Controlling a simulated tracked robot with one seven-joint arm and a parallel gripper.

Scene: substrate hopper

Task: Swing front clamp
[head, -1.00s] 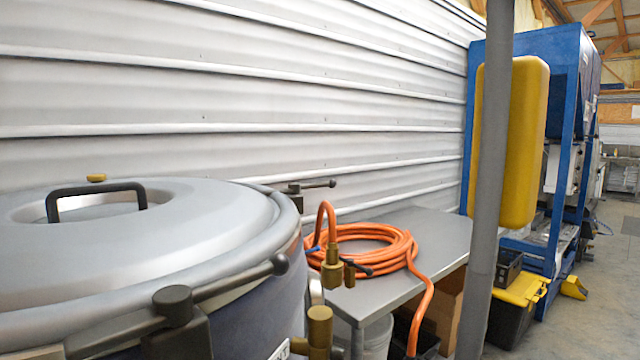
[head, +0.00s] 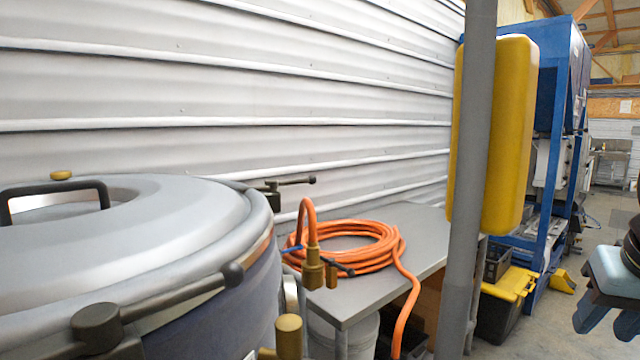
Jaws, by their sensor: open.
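The front clamp (head: 165,303) lies across the near rim of the round grey hopper lid (head: 170,225). It has a dark knob-like pivot at lower left, and its bar ends in a dark ball (head: 232,274) at the right. Its lower part is cut off by the frame's bottom edge. A second clamp (head: 290,184) with a dark handle shows at the lid's far right side. My gripper (head: 606,325) is at the right edge, partly cut off, with its fingers apart and empty. It is well to the right of the hopper and touches nothing.
A grey post (head: 470,180) stands between the hopper and my gripper. A yellow tank (head: 510,130) and blue frame (head: 552,180) stand behind the post.

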